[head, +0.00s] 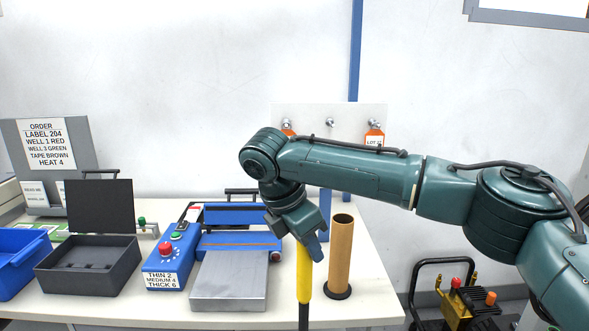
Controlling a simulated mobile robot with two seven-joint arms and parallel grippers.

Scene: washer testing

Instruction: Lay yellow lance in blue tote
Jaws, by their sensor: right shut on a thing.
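The yellow lance (304,278) hangs upright below my right gripper (306,246), which is shut on its upper end. Its lower part is dark and runs out of the bottom of the picture, in front of the table's front edge. The blue tote (17,268) stands at the far left of the table and is cut off by the picture's left edge. My right gripper is well to the right of the tote. My left gripper is not in view.
A tan tube (340,252) stands on a dark base just right of the lance. A blue sealer with a grey plate (228,287) and an open black case (88,267) lie between lance and tote. A pressure washer (465,303) stands on the floor at right.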

